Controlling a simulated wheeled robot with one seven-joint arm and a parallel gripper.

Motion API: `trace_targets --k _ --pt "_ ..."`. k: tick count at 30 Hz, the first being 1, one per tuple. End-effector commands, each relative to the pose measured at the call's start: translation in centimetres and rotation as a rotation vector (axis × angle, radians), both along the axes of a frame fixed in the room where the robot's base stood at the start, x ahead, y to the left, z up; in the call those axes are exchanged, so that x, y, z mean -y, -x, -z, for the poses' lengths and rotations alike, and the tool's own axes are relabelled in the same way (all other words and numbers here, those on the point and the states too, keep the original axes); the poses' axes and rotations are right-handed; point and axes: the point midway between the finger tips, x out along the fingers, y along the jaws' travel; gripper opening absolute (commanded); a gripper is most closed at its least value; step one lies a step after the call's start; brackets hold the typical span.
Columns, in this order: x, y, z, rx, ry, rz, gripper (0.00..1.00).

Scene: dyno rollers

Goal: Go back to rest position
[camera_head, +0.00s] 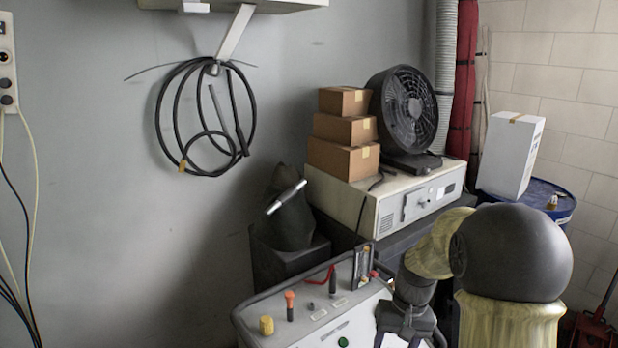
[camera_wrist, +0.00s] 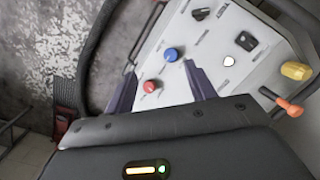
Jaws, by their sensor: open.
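My gripper (camera_wrist: 159,68) is open and empty in the wrist view, its two fingers apart over the pale control panel (camera_wrist: 215,40). A blue knob (camera_wrist: 171,55) and a red knob (camera_wrist: 150,87) show between or near the fingertips; I cannot tell whether the fingers touch the panel. In the head view my arm reaches in from the lower right, bent downward, with the wrist over the right part of the control panel (camera_head: 262,312). The fingers are mostly cut off by the bottom edge there.
The panel carries an orange-topped lever (camera_head: 289,304), a yellow knob (camera_head: 266,325) and a green button (camera_head: 343,342). Behind stand a pale cabinet (camera_head: 388,207) with cardboard boxes (camera_head: 343,127), a black fan (camera_head: 408,108) and a blue drum (camera_head: 560,205) with a white box (camera_head: 511,155).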

Motion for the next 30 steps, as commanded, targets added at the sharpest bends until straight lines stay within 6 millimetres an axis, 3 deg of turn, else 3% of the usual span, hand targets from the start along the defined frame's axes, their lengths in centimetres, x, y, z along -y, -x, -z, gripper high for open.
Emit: trace_targets --k 9,13,17,30 --pt "-2.3 8.5 -1.1 0.231 0.12 -0.077 0.55" --pt "-2.8 11.0 -1.1 0.304 0.138 -0.102 0.55" --pt "-3.0 11.9 -1.0 0.332 0.143 -0.111 0.55" --pt "-3.0 11.9 -1.0 0.331 0.143 -0.11 0.55"
